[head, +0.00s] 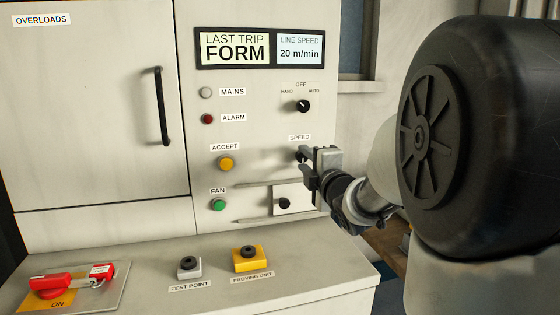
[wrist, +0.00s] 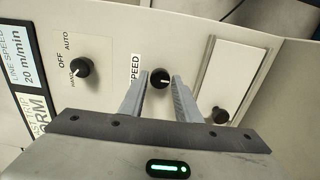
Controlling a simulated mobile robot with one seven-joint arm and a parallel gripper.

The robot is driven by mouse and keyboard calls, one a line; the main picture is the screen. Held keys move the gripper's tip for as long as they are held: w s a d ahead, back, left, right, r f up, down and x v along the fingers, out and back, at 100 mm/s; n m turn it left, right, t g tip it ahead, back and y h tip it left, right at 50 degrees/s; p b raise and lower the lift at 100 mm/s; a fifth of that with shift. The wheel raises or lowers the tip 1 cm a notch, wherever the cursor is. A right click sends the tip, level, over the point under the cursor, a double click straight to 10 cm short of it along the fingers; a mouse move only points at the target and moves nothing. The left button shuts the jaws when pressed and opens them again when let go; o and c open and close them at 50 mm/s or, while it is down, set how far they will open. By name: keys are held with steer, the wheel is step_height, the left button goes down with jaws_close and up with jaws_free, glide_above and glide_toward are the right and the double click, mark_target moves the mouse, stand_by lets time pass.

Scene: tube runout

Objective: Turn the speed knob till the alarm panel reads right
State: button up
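The speed knob (wrist: 160,78) is a small black round knob under the SPEED label. In the wrist view it lies between the tips of my gripper's (wrist: 161,80) two fingers, with what looks like a narrow gap at each side; I cannot tell whether they touch it. In the head view my gripper (head: 303,162) is at the panel and mostly hides the knob. The display panel (head: 261,48) reads "LAST TRIP FORM" and "LINE SPEED 20 m/min". The ALARM lamp (head: 208,119) is dark red and looks unlit.
A HAND/OFF/AUTO selector (head: 303,106) is above the knob, and another black knob (head: 284,203) is below. The yellow ACCEPT button (head: 226,164) and green FAN button (head: 218,204) are left. A desk ledge (head: 330,275) with a red-handled switch (head: 60,284) juts out below.

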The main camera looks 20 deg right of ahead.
steer(key=shift+o, duration=1.4)
steer(key=s, duration=0.6)
steer(key=shift+s, duration=0.15)
